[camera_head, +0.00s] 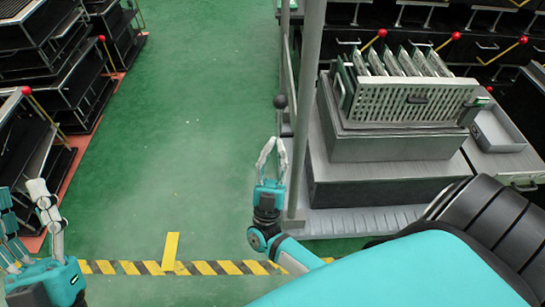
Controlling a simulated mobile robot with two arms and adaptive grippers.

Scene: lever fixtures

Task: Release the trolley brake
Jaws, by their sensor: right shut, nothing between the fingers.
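The trolley (375,219) is a grey metal cart with upright posts, at the centre right of the head view. A black ball knob (280,102) shows beside its left post; it looks like the end of the brake lever, whose shaft is mostly hidden. My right gripper (273,143) is just below the knob, beside the post, with its fingers pointing up towards the knob. It is shut and holds nothing; a gap seems to separate its tips from the knob. My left gripper (22,192) is at the lower left, open and empty, far from the trolley.
A perforated metal rack (408,103) with several boards stands on grey boxes on the trolley. Black shelving carts with red-knobbed levers (26,90) stand at left and back right. Green floor (185,130) is clear left of the trolley. Yellow-black tape (205,268) crosses the front.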

